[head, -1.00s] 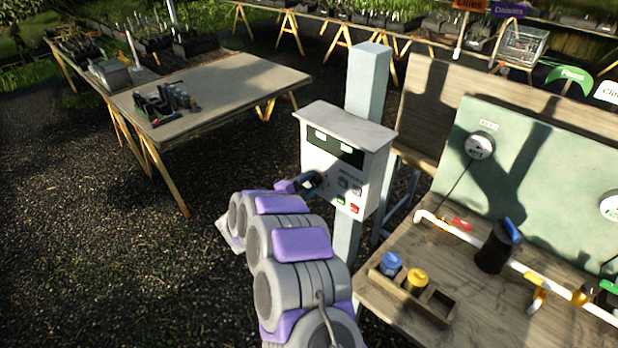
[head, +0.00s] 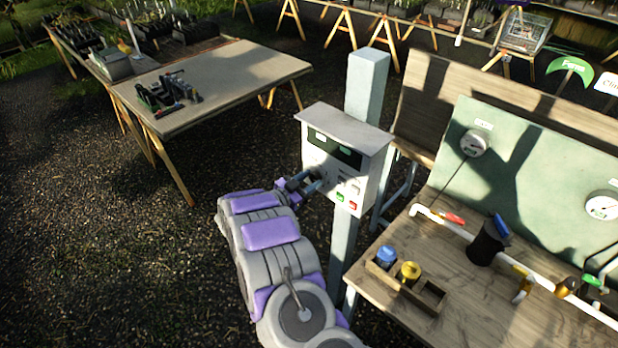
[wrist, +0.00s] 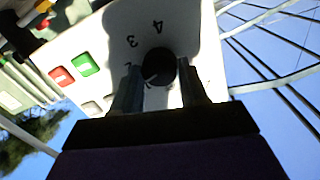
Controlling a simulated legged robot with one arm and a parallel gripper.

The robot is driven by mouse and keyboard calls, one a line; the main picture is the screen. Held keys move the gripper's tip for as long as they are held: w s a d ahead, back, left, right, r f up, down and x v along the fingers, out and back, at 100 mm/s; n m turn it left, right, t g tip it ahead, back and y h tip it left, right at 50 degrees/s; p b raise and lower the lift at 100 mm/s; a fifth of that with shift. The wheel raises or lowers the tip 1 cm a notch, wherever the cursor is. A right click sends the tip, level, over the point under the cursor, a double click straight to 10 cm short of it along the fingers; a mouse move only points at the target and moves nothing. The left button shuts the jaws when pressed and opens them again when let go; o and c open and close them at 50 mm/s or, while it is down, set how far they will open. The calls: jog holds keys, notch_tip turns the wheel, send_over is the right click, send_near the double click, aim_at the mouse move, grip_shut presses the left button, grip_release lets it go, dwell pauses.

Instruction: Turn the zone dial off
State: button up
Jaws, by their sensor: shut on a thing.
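The grey control box (head: 345,165) stands on a post in the middle of the head view. The zone dial (wrist: 158,62) is a round black knob on its white face in the wrist view. The numbers 2, 3 and 4 are printed around it, and a pale pointer mark shows on its lower left. Which setting the mark meets is unclear. My gripper (head: 317,179) is at the left part of the box face, shut on the dial, with one finger on each side of it. In the head view the fingers mostly hide the dial.
A green button (wrist: 84,64) and a red button (wrist: 61,76) sit near the dial. A wooden bench (head: 455,285) with pipes and a small caddy stands right of the box. A table (head: 225,85) stands at the back left. Open gravel lies to the left.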

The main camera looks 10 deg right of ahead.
jog(key=n+p, duration=0.1)
jog(key=n, duration=0.2)
jog(key=shift+f+n, duration=0.1)
jog(key=shift+n, duration=0.2)
jog(key=n+p, duration=0.1)
jog(key=n, duration=0.2)
jog(key=shift+a+n+h, duration=0.1)
jog(key=shift+n+h, duration=0.2)
jog(key=n+p, duration=0.1)
jog(key=n, duration=0.3)
jog(key=shift+w, duration=0.1)
jog(key=shift+a+f+n, duration=0.1)
jog(key=shift+n, duration=1.7)
jog(key=o, duration=0.7)
jog(key=shift+w, duration=0.1)
jog(key=shift+o, duration=1.4)
jog(key=shift+w+a+f, duration=0.1)
jog(key=shift+w, duration=0.05)
jog(key=shift+o, duration=0.4)
